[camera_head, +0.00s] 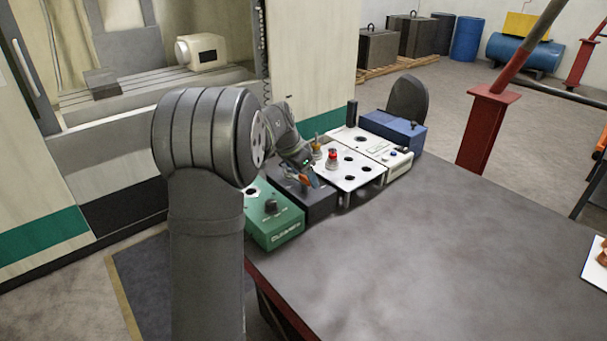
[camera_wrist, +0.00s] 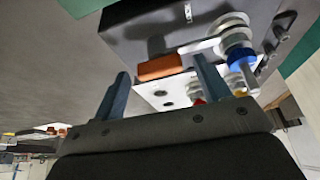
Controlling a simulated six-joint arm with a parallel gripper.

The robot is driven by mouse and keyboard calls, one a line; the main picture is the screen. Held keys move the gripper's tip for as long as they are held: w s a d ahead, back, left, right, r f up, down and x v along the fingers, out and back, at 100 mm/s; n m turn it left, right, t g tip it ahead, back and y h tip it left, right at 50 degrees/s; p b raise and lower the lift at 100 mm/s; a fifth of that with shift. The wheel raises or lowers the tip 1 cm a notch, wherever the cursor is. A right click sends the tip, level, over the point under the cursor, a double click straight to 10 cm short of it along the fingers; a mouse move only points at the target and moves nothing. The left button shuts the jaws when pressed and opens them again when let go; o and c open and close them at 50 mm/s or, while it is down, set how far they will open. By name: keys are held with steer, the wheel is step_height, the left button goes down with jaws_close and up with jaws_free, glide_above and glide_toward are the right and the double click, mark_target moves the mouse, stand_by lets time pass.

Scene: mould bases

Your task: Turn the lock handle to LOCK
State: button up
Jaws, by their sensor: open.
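The lock handle in the wrist view has an orange-brown grip (camera_wrist: 160,68) on a pale metal arm that runs to a round hub at the upper right. It is mounted at the dark box (camera_wrist: 150,30), which also shows in the head view (camera_head: 318,203). My gripper (camera_wrist: 161,66) is open, with one finger to each side of the grip as seen; whether either finger touches it I cannot tell. In the head view my gripper (camera_head: 307,178) is small beside the orange grip, over the dark box. A small white mark on the box is unreadable.
A green box (camera_head: 275,228) with a dark knob stands left of the dark box. A white plate (camera_head: 353,182) with holes and a red knob (camera_head: 332,158) stands on its right, then a white unit and a blue box (camera_head: 393,132).

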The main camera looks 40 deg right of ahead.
steer(key=c, duration=1)
steer(key=shift+o, duration=0.2)
steer(key=shift+n, duration=0.4)
steer(key=shift+c, duration=0.2)
steer(key=o, duration=1)
